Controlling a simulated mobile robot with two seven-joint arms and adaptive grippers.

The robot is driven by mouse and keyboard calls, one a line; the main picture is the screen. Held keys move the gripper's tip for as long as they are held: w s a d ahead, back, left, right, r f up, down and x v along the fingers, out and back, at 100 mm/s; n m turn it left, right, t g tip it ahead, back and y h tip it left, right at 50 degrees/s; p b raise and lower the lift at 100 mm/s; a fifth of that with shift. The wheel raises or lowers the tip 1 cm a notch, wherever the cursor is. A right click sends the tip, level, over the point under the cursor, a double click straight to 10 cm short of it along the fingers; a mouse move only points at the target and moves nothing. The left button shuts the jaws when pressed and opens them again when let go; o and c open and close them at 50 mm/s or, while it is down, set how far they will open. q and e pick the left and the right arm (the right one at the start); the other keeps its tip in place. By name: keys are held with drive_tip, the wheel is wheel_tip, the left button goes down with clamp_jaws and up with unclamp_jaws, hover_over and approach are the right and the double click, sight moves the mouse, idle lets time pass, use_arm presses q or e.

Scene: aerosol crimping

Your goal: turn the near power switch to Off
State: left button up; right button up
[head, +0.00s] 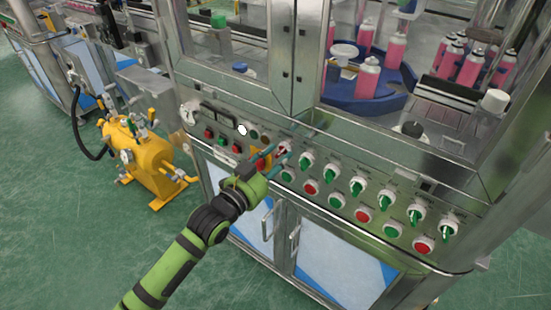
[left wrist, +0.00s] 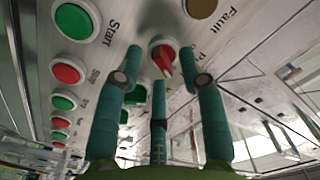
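The near power switch is a red rotary knob on a white collar, seen in the head view (head: 283,149) at the left end of the row of knobs. In the left wrist view the red knob (left wrist: 163,59) has its handle slanting to lower right, beside a partly hidden label starting with "P". My left gripper (head: 274,160) is open at the panel, and in the left wrist view its teal fingers (left wrist: 161,72) stand on either side of the knob. Whether they touch it I cannot tell. My right gripper is not in view.
Several green knobs (head: 332,172) run to the right, with red and green buttons (head: 310,187) below. A green Start button (left wrist: 75,21) and a Fault lamp (left wrist: 201,6) are near. A yellow tank (head: 147,165) stands left on open green floor.

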use_arm(q)
clamp_jaws()
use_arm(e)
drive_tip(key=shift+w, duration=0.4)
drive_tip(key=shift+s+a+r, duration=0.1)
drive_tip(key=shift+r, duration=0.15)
use_arm(q)
drive_tip(key=n+p, duration=0.2)
drive_tip(key=shift+r+n, duration=0.2)
drive_tip(key=shift+n, duration=0.2)
drive_tip(key=n+p, duration=0.1)
drive_tip(key=n, duration=0.1)
drive_tip(key=shift+n, duration=0.3)
drive_tip(key=n+p, duration=0.1)
drive_tip(key=n, duration=0.2)
drive_tip(key=shift+w+n+p, duration=0.1)
drive_tip(key=shift+n+p, duration=0.4)
drive_tip(key=shift+n, duration=1.2)
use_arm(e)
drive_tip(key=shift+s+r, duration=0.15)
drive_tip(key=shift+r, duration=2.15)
